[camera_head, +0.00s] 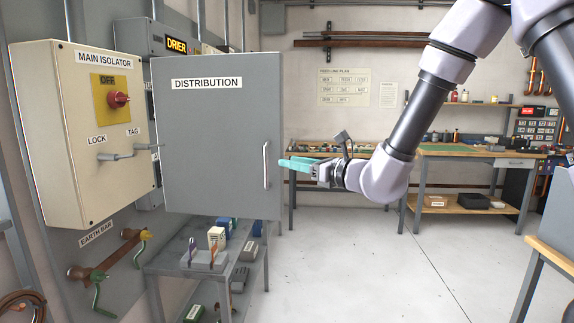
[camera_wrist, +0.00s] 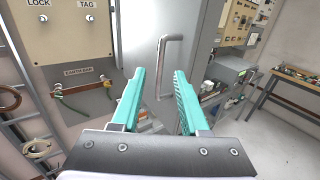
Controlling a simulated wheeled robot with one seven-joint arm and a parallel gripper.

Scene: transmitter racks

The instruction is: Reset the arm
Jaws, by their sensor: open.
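My gripper (camera_head: 303,165) has teal fingers and points left in the head view, a little right of the grey DISTRIBUTION cabinet door (camera_head: 212,130). The door's vertical metal handle (camera_head: 266,165) is close by the fingertips in that view. In the wrist view the two teal fingers of my gripper (camera_wrist: 161,78) are spread apart with nothing between them. The handle (camera_wrist: 161,68) stands beyond the fingertips there. I cannot tell the exact gap, but nothing is held. My arm reaches in from the upper right and bends at the wrist.
The cream MAIN ISOLATOR box (camera_head: 85,135) with its red switch is at left. An earth bar (camera_head: 112,262) is below it. A low shelf (camera_head: 165,268) with small boxes stands under the door. Workbenches (camera_head: 466,153) line the back. The floor (camera_head: 370,265) at centre right is clear.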

